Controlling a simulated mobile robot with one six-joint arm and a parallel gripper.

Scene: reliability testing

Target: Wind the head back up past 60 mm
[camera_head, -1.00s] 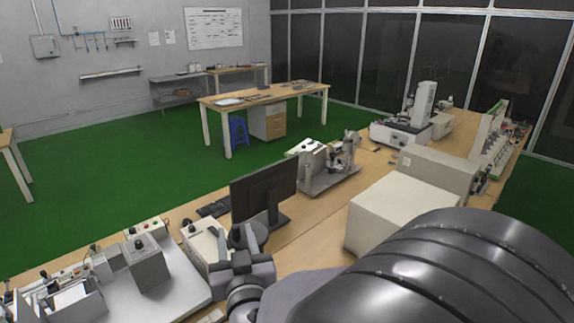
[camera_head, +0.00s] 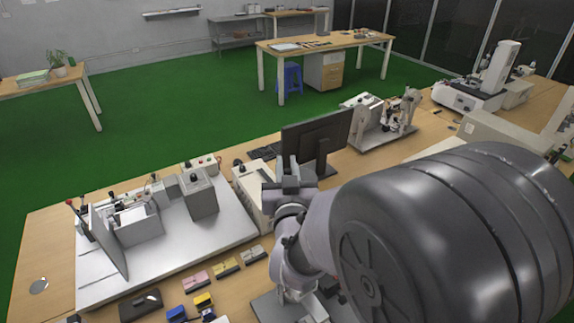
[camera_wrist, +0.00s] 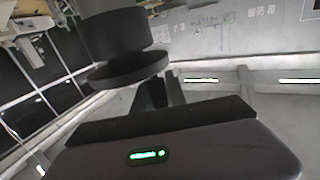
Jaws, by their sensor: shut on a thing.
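In the wrist view, a black round knob (camera_wrist: 125,72), a wide disc under a thick dark cylinder (camera_wrist: 113,35), sits right at my fingers (camera_wrist: 163,92). My gripper is shut on this dark part; exactly where the fingers touch it is hard to see. In the head view my gripper (camera_head: 289,167) is in front of the black monitor (camera_head: 318,140), beside a pale box (camera_head: 253,188). My arm hides much of the space below and right of it. I can make out no head or millimetre reading.
A grey base plate (camera_head: 180,262) with several small devices lies to the left. Pink and yellow blocks (camera_head: 197,280) lie along the bench front. A bench device (camera_head: 385,120) stands beyond the monitor. Green floor (camera_head: 180,110) lies behind the bench.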

